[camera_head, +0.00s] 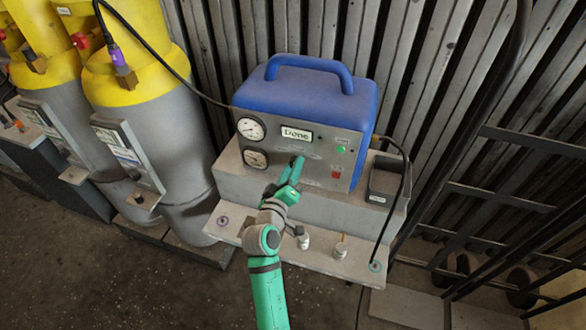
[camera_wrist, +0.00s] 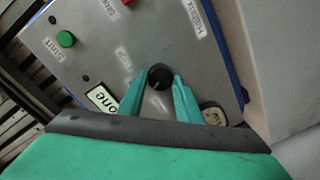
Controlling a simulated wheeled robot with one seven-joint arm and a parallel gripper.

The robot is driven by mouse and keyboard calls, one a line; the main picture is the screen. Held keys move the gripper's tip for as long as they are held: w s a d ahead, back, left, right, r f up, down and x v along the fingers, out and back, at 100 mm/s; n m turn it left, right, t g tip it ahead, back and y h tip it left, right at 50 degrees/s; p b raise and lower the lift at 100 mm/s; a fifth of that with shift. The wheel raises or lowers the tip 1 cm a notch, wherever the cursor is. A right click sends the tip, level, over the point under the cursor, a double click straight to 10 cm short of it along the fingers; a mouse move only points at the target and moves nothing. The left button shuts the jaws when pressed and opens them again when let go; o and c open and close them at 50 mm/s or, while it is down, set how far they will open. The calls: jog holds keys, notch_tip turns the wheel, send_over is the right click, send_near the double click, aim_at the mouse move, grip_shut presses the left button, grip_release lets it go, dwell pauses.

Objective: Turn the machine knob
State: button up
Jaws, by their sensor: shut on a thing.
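The machine is a blue box (camera_head: 310,92) with a handle and a grey front panel (camera_head: 318,146). In the wrist view, the black round knob (camera_wrist: 160,76) sits on the panel between my two green fingertips. My gripper (camera_wrist: 160,80) is shut on the knob from both sides. In the head view, my gripper (camera_head: 296,165) reaches the panel below the display and hides the knob. The display (camera_head: 296,133) reads "Done"; in the wrist view the display (camera_wrist: 103,98) is partly covered by a finger.
Two gauges (camera_head: 251,129) sit on the panel's left. A green button (camera_head: 341,150) and a red button (camera_head: 336,173) are on its right. The machine stands on a grey ledge (camera_head: 225,172) beside yellow-topped cylinders (camera_head: 140,70). A black cable (camera_head: 406,175) hangs at right.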

jog(key=shift+a+f+n+h, duration=0.1)
jog(key=shift+n+h, duration=0.1)
jog(key=shift+n, duration=1.8)
jog(key=shift+a+f+n+h, duration=0.1)
jog(key=shift+n+h, duration=0.1)
jog(key=shift+n, duration=1.8)
jog(key=o, duration=1)
jog(key=shift+o, duration=0.2)
jog(key=v, duration=1)
jog(key=shift+s, duration=0.35)
